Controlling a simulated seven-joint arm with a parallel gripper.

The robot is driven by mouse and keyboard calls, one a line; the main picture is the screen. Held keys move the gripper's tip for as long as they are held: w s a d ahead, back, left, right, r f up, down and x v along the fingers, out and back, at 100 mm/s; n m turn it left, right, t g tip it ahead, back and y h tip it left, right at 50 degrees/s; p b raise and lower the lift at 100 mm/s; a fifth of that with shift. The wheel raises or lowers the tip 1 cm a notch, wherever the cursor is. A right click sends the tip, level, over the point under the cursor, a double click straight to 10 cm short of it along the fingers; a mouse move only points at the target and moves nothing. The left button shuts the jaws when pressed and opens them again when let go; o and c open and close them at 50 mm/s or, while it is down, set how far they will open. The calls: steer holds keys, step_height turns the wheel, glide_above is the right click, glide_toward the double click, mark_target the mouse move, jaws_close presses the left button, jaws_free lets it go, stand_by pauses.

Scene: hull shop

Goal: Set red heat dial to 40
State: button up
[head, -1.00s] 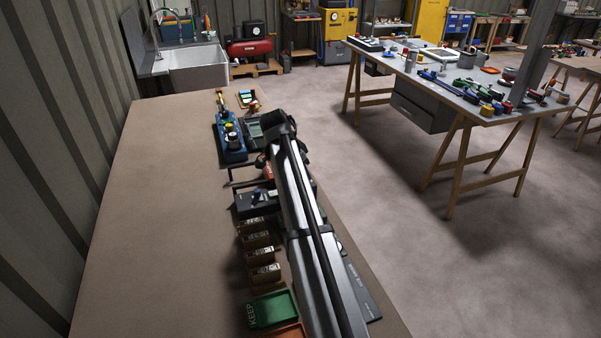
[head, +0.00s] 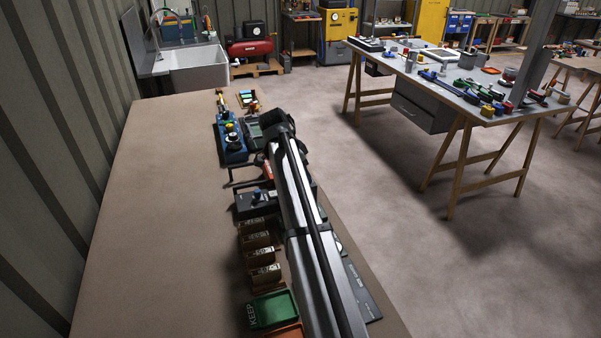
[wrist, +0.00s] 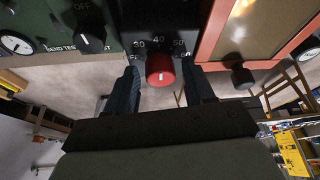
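The red heat dial (wrist: 160,70) shows in the wrist view on a black panel (wrist: 140,16), below a printed scale with 30, 40 and 50 legible. A pale mark shows on the dial's face, but I cannot read its setting for certain. My gripper (wrist: 160,84) is open, with one dark finger on each side of the dial. Gaps show between the fingers and the dial, so it does not look clamped. In the head view my arm hides the dial and the fingers.
A dark green panel (wrist: 60,22) with a black knob adjoins on the left, and a red-framed panel (wrist: 212,35) on the right. In the head view, a blue device (head: 232,150), several brown blocks (head: 256,240) and a green KEEP tray (head: 272,309) line the bench (head: 150,220). Its left side is clear.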

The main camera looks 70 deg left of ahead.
steer(key=shift+o, duration=0.3)
steer(key=shift+r, duration=0.15)
steer(key=a+v, duration=0.1)
steer(key=v, duration=1.2)
steer(key=shift+s+d+r, duration=0.15)
steer(key=shift+d+r, duration=0.1)
steer(key=shift+d, duration=0.25)
